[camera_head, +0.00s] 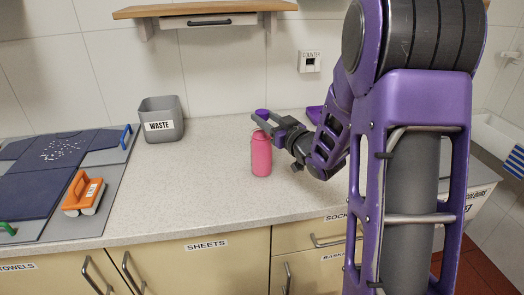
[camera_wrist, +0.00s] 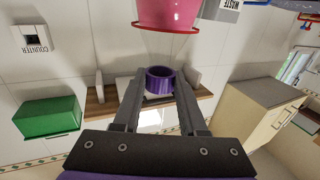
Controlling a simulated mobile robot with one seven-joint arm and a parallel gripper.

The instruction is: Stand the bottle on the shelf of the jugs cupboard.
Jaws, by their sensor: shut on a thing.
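The pink bottle (camera_head: 261,158) is upright at the middle of the worktop, with a purple top above my fingers. I cannot tell whether its base touches the worktop. My gripper (camera_head: 264,124) reaches in from the right and is shut on the bottle near its upper end. In the upside-down wrist view, the pink body (camera_wrist: 168,12) is at the top edge and the purple top (camera_wrist: 160,80) shows between my fingers (camera_wrist: 158,90). No label reading jugs is legible, so I cannot pick out the jugs cupboard.
The worktop (camera_head: 190,190) is clear around the bottle. A grey waste bin (camera_head: 162,125) stands at the back. A wooden shelf (camera_head: 205,8) hangs above. Cupboards below read sheets (camera_head: 206,245) and towels.

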